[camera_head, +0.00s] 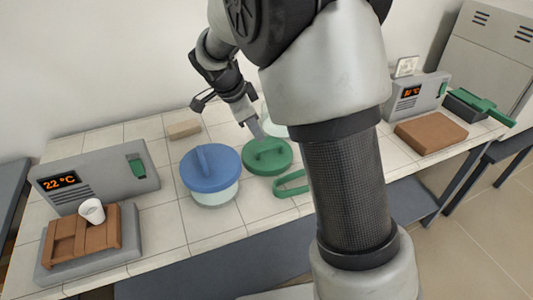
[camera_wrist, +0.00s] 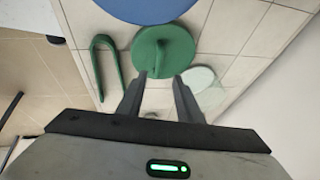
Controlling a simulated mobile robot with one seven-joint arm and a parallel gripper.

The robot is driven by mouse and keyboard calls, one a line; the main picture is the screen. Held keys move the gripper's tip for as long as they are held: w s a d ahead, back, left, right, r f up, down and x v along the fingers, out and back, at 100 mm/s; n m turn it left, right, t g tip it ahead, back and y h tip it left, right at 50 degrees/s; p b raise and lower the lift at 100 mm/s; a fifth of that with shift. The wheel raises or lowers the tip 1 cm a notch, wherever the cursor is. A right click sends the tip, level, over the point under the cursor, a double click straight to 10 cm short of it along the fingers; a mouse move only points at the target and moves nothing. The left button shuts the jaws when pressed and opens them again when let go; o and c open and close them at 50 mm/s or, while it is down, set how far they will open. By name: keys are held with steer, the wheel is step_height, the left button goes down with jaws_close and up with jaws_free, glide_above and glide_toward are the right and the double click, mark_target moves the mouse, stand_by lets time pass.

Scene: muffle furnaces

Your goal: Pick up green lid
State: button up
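The green lid (camera_head: 267,156) is a round disc with a raised bar handle, lying at the middle of the tiled bench, just right of the blue-lidded container. It also shows in the wrist view (camera_wrist: 150,50), beyond the fingertips. My gripper (camera_head: 256,127) is above the lid's far side, pointing down toward it. In the wrist view my gripper (camera_wrist: 158,80) has its two fingers apart with nothing between them, and the lid's handle appears ahead of the gap. I cannot tell whether a fingertip touches the lid.
A blue lid (camera_head: 208,170) tops a pale container to the left. Green U-shaped tongs (camera_head: 291,184) lie in front of the green lid. A pale round object (camera_wrist: 198,78) is beside it. A furnace (camera_head: 98,175) stands left, another (camera_head: 414,97) right. A tan block (camera_head: 184,129) lies behind.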

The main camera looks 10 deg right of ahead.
glide_above(264, 148)
steer(key=s+a, duration=0.1)
steer(key=a, duration=0.1)
step_height(264, 148, down, 4)
steer(key=x, duration=0.3)
steer(key=b+x, duration=0.1)
steer(key=x, duration=0.1)
steer(key=shift+s+d+f, duration=0.15)
steer(key=shift+s+f, duration=0.05)
steer(key=shift+f, duration=0.1)
jaws_close()
